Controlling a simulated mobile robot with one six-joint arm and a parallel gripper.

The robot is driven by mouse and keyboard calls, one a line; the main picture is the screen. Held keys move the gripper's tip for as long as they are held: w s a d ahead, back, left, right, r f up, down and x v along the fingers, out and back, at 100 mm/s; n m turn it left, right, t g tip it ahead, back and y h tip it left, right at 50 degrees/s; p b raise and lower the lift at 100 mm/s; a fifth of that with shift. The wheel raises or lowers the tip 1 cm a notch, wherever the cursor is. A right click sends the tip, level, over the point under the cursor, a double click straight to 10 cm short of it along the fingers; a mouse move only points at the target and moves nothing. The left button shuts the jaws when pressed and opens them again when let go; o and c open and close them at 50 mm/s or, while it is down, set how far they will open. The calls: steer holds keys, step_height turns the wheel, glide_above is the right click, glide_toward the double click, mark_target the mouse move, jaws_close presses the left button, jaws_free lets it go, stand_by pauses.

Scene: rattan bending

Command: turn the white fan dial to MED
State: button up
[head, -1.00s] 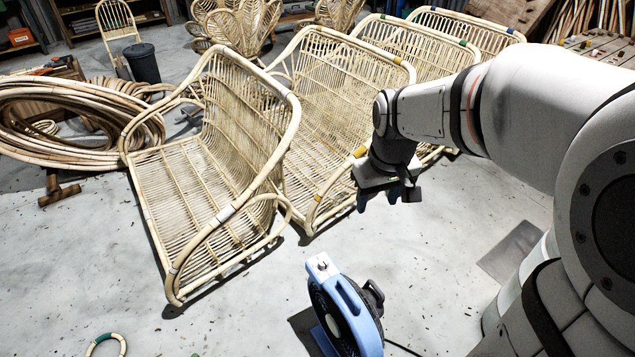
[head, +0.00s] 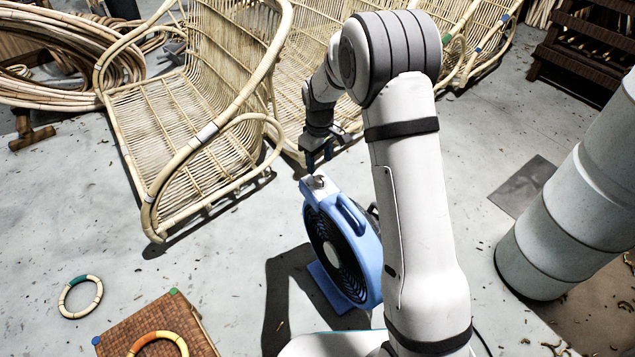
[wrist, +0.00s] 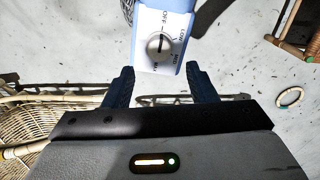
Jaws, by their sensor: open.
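The blue fan (head: 368,262) stands on the floor in the head view, with a white control panel on its top edge. The round white dial (wrist: 159,43) sits on that panel in the wrist view, with a dark mark running roughly up and down across it. OFF and LOW show at the panel's upper part, with smaller blurred labels lower right and below. I cannot tell which label the mark points at. My gripper (wrist: 160,69) is open and empty, its dark blue fingers apart, just short of the dial. In the head view my gripper (head: 317,166) hangs just above the panel.
Rattan chairs (head: 190,125) stand close behind and left of the fan. A woven box (head: 150,325) with a ring on it is at the lower left. Another ring (head: 80,297) lies on the floor. Open floor lies between the box and the fan.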

mark_target(319, 178)
step_height(319, 178, down, 7)
steer(key=b, duration=0.2)
steer(key=shift+b, duration=0.35)
